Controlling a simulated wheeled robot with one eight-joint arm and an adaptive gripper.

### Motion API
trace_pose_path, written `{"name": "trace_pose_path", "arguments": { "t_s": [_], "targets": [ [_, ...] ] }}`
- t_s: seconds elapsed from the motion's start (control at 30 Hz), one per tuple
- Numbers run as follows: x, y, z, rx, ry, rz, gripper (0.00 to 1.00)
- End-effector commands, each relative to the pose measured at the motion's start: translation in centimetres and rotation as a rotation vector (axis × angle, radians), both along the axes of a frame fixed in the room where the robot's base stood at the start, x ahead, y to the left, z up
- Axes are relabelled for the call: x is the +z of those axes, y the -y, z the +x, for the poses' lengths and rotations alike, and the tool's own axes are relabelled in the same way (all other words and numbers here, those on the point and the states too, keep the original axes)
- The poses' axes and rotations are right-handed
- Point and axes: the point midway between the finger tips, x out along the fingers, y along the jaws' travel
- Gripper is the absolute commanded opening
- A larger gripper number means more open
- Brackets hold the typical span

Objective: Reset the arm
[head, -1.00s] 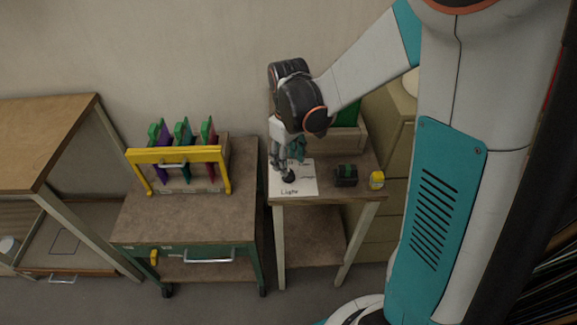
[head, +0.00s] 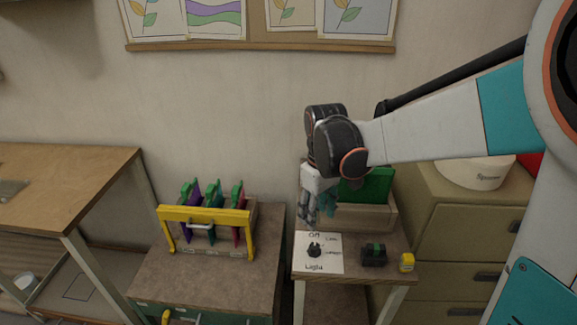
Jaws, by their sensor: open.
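My gripper (head: 312,217) points down over the small side table (head: 350,282), above the back left part of a white card. It appears open and empty. It is apart from the black knob (head: 315,250) on the white card (head: 325,264). The card has the printed words "Off" and "Light" and smaller words on its right side. My arm (head: 430,140) reaches in from the right and bends down at a dark wrist joint.
A dark block with a green top (head: 374,254) and a small yellow item (head: 407,262) stand right of the card. A green panel (head: 368,187) in a box is behind. Left is a cart (head: 200,285) with a yellow-framed rack (head: 205,216); right, a drawer cabinet (head: 470,225).

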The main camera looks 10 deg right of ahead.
Motion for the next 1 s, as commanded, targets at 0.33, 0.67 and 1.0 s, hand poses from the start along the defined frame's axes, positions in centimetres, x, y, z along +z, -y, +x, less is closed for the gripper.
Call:
{"name": "trace_pose_path", "arguments": {
  "t_s": [0.33, 0.67, 1.0],
  "targets": [
    [3.0, 0.0, -2.8, -0.081, 0.105, 0.004, 0.46],
    [6.6, -0.1, -8.3, -0.247, 0.316, 0.039, 0.46],
    [7.7, -0.1, -13.4, -0.403, 0.52, 0.109, 0.46]
  ]
}}
